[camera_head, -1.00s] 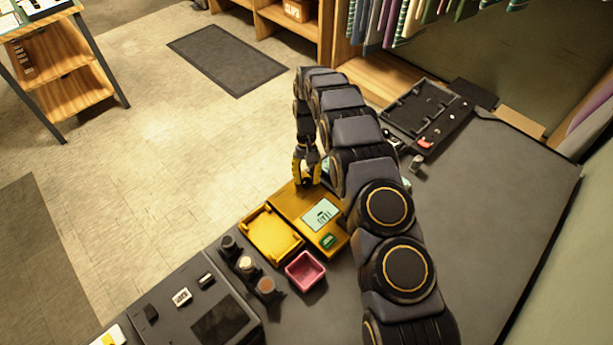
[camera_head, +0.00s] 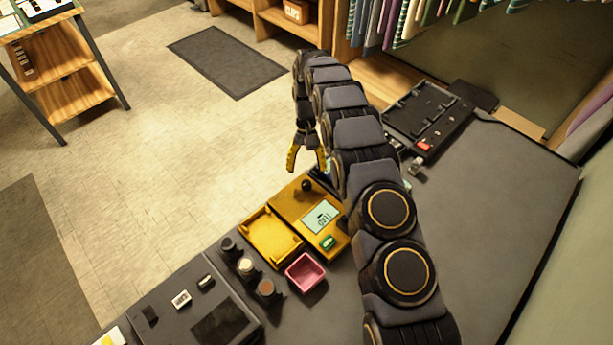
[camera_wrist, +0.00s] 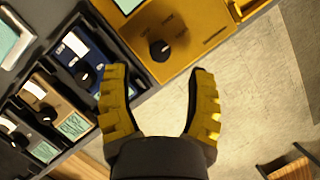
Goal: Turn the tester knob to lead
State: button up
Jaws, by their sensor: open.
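The yellow tester (camera_head: 284,203) sits on the dark bench, with a pale screen (camera_head: 320,217) whose small dark text may read LEAD, though I cannot be sure. Its black knob (camera_head: 306,185) is uncovered near the far end. In the wrist view the knob (camera_wrist: 160,50) shows a small white mark on its upper right, with printed labels around it too blurred to read. My gripper (camera_head: 307,160) is open and empty, above and apart from the knob. In the wrist view its yellow fingers (camera_wrist: 158,72) are spread, with the knob just beyond the gap between them.
A yellow tray (camera_head: 270,238) and a pink bin (camera_head: 304,272) stand close to the tester. Several small dark-based items (camera_head: 246,266) stand left of the bin. A black tray (camera_head: 430,118) lies at the back right. The bench (camera_head: 490,215) right of my arm is clear.

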jog(key=shift+v, duration=1.75)
